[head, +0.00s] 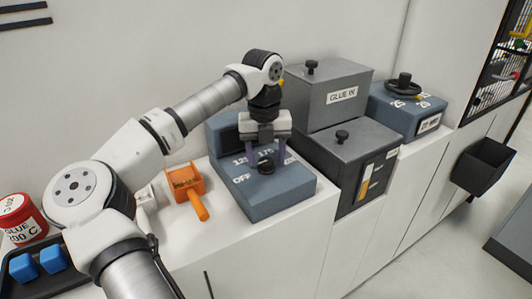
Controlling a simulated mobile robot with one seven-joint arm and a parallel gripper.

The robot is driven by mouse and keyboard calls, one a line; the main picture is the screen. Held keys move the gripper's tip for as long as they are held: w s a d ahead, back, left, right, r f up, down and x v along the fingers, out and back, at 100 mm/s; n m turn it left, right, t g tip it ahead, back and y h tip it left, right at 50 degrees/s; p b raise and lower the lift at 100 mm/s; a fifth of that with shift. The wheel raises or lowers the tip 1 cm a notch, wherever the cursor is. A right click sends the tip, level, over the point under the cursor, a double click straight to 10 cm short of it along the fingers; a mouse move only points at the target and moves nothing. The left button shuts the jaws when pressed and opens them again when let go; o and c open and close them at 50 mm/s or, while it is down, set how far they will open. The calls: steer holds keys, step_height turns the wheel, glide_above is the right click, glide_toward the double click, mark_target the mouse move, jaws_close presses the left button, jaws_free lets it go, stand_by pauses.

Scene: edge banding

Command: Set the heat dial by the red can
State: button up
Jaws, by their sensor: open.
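The heat dial (266,164) is a black knob on the sloped face of a blue-grey box (285,202). Marks "OFF", "125" and "175" show around it; the rest of the scale is hidden behind my gripper. The dial's exact pointing is too small to tell. My gripper (263,156) is open above the dial, with one purple finger to each side of it; whether they touch it I cannot tell. The red can (40,223) stands at the far left, with a white label reading "GLUE" and what looks like "200 C", partly cut off.
An orange tool (187,190) lies left of the box. A black tray (73,280) with blue blocks is at lower left. Grey "GLUE IN" boxes (322,98) stand close on the right, then a blue box with a handwheel (403,85).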

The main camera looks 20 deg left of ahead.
steer(key=shift+f, duration=0.25)
steer(key=c, duration=1)
